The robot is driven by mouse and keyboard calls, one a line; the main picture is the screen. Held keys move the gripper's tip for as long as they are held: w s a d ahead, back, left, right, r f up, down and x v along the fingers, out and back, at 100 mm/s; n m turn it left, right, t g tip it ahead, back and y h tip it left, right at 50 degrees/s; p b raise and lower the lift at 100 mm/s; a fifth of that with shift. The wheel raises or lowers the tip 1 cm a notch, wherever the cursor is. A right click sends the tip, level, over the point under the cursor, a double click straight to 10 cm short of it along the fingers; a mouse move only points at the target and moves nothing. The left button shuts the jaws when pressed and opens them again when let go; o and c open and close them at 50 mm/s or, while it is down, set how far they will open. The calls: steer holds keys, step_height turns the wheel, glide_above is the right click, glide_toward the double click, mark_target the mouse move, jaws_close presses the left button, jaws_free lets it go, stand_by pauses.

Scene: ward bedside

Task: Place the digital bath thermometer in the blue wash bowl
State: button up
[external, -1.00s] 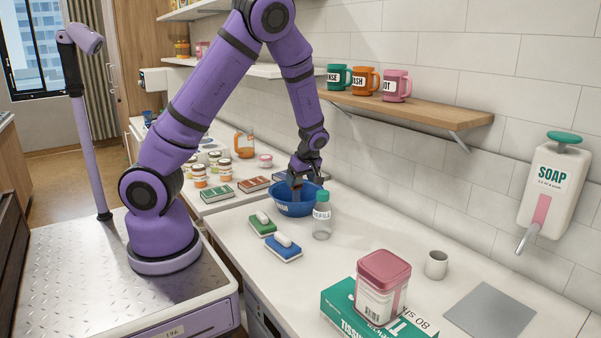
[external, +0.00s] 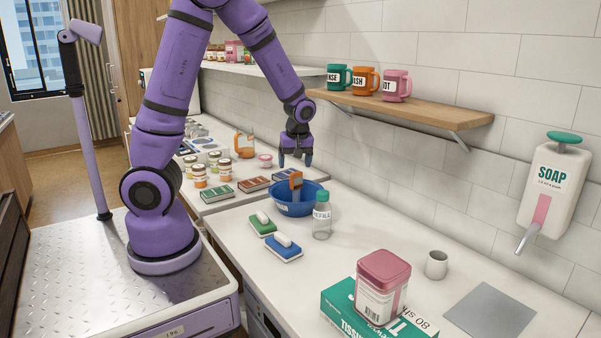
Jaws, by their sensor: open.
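The blue wash bowl (external: 290,209) stands on the white counter near the wall. An orange thermometer with a dark display (external: 296,181) stands upright in the bowl, its top above the rim and its lower part hidden by the bowl wall. My gripper (external: 295,163) is open and empty above the bowl, pointing down. Its fingertips are apart from the thermometer, a little above its top.
A clear bottle with a green cap (external: 321,217) stands close to the bowl's right. Green (external: 263,224) and blue (external: 284,250) brushes or sponges lie in front. A pink tin (external: 382,285) sits on a tissue box (external: 340,305). The wooden shelf (external: 410,108) holds mugs.

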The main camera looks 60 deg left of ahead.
steer(key=s+d+r+m+t+h, duration=0.1)
steer(key=s+r+m+t, duration=0.1)
steer(key=s+r+m, duration=0.5)
steer(key=s+d+r+m+t+h, duration=0.1)
steer(key=s+r+m, duration=0.5)
steer(key=s+r, duration=0.7)
steer(key=s+d+t, duration=0.1)
steer(key=s, duration=0.2)
steer(key=shift+s+d+r+m+t, duration=0.2)
steer(key=shift+d+r+m+t, duration=0.05)
steer(key=shift+r+m+t, duration=0.15)
